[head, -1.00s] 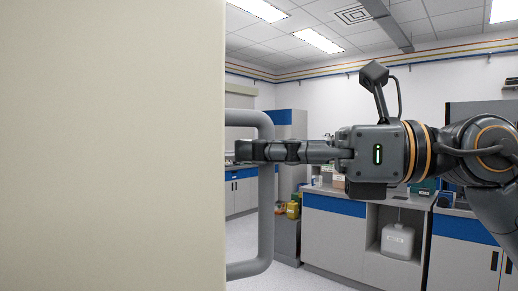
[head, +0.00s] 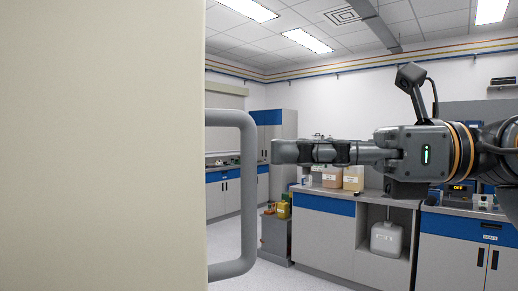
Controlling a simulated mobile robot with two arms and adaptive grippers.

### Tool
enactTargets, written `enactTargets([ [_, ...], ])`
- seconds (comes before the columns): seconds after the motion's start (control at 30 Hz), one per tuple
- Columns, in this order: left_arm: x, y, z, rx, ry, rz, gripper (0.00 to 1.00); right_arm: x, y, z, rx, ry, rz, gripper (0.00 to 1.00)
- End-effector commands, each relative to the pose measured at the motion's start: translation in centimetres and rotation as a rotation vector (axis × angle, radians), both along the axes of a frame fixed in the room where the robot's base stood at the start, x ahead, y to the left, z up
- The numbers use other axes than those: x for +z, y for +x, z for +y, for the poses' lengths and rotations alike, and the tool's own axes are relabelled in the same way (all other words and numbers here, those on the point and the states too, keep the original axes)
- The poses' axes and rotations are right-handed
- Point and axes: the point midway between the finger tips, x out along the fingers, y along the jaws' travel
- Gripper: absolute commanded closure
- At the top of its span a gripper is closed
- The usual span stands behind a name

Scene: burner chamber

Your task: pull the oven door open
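The oven door (head: 100,150) is a large cream panel that fills the left part of the head view. Its grey bar handle (head: 248,200) sticks out to the right from the panel's edge. My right gripper (head: 278,152) points left at the height of the handle's upper half. Its tips are a little to the right of the handle bar, with a gap in the picture between them. I see its fingers from the side, one behind the other, so their opening is hidden. My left gripper is not in view. The oven's inside is not visible.
Behind stand grey cabinets with blue bands (head: 325,205). A white canister (head: 387,239) sits in a cabinet recess, and tan containers (head: 353,178) stand on the counter. A grey bin (head: 276,236) with yellow items is on the floor. Some floor shows right of the door.

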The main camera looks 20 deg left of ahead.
Motion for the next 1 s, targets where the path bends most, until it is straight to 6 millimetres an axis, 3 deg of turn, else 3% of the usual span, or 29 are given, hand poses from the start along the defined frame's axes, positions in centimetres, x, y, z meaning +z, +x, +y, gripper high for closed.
enactTargets([
  [0.2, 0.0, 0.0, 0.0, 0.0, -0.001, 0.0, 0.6, 0.0, 0.7, -4.4, -0.004, 0.002, 0.001, 0.62],
  [0.4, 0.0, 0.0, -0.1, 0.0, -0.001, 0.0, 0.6, 0.0, 1.0, -6.5, -0.003, 0.003, 0.0, 0.62],
  [0.87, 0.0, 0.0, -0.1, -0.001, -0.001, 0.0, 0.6, 0.0, 1.0, -6.8, -0.002, 0.003, 0.001, 0.62],
  [1.0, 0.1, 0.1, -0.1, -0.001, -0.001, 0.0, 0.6, -0.3, 2.6, -7.0, 0.004, 0.043, 0.076, 0.62],
])
